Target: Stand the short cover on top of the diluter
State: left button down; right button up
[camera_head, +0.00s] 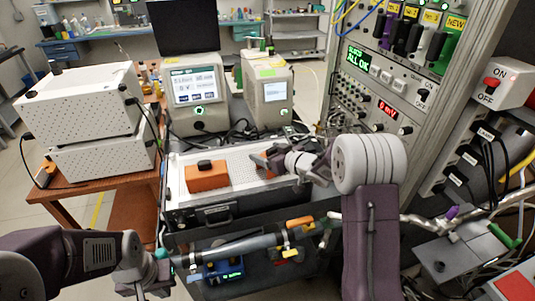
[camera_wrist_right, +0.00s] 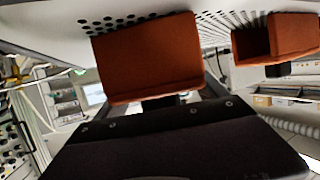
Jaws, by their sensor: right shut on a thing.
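My right gripper (camera_head: 268,162) is shut on an orange block-shaped cover at the right part of a white perforated tabletop. In the right wrist view this cover (camera_wrist_right: 148,58) is in front of the dark gripper body, close to the perforated surface; whether it touches is unclear. A second orange cover (camera_head: 205,179) with a black knob on top sits on the tabletop to the left. The right wrist view shows an orange piece with an open hollow side (camera_wrist_right: 285,42), apart from the held one. I cannot tell which device is the diluter. My left gripper (camera_head: 150,277) is low at the left, its fingers unclear.
The perforated tabletop (camera_head: 230,158) has free room between the covers. Behind it stand a device with a screen (camera_head: 195,88) and a smaller one (camera_head: 267,93). White perforated boxes (camera_head: 80,100) are on the left. An instrument rack (camera_head: 375,85) stands at the right. Cables hang around.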

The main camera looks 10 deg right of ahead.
jog(key=shift+s, duration=0.1)
jog(key=o, duration=1.4)
jog(key=shift+f, duration=0.1)
jog(key=shift+r, duration=0.2)
jog(key=p+v, duration=0.1)
jog(key=v, duration=1.1)
